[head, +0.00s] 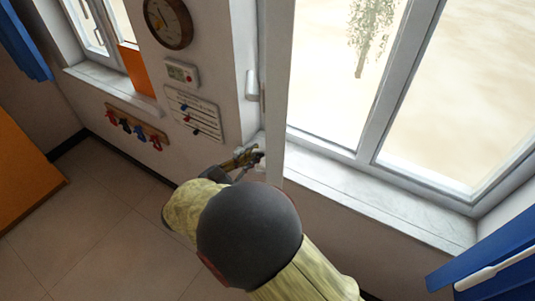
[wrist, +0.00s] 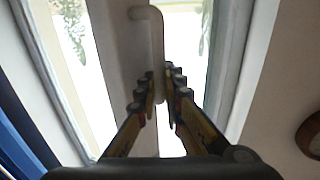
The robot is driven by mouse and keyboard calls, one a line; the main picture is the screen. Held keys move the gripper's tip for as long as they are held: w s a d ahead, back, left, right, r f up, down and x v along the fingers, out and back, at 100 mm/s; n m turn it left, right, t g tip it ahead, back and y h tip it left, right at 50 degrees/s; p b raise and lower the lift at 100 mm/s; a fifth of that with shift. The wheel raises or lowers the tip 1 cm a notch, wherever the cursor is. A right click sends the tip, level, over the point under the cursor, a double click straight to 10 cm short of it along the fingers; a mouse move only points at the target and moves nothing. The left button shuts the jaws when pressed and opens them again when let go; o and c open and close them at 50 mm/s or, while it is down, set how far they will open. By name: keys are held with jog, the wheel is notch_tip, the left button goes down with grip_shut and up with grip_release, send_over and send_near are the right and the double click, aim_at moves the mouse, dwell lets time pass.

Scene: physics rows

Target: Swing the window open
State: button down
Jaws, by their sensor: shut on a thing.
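The window's white sash (head: 276,95) shows as a tall upright panel, nearly edge-on, in front of the window opening in the head view. It appears to stand out from the frame (head: 372,110). My gripper (head: 250,156) is at the low left side of this panel, with its fingers partly hidden. In the wrist view, a white bent handle (wrist: 150,38) stands on the sash's upright. My gripper (wrist: 160,88) has its fingers on both sides of the handle's lower end, shut on it. The exact finger contact is dark and hard to see.
A white sill (head: 380,200) runs below the window. A blue curtain (head: 495,260) hangs at the lower right. A clock (head: 168,22), a thermostat (head: 182,73), a notice board (head: 195,114) and a hook rail (head: 136,124) are on the left wall. The tiled floor (head: 100,215) is clear.

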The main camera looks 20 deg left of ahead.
jog(key=s+a, duration=0.1)
jog(key=a, duration=0.5)
jog(key=shift+a, duration=0.25)
jog(key=shift+f, duration=0.1)
jog(key=c, duration=2.2)
grip_release()
jog(key=v, duration=1.2)
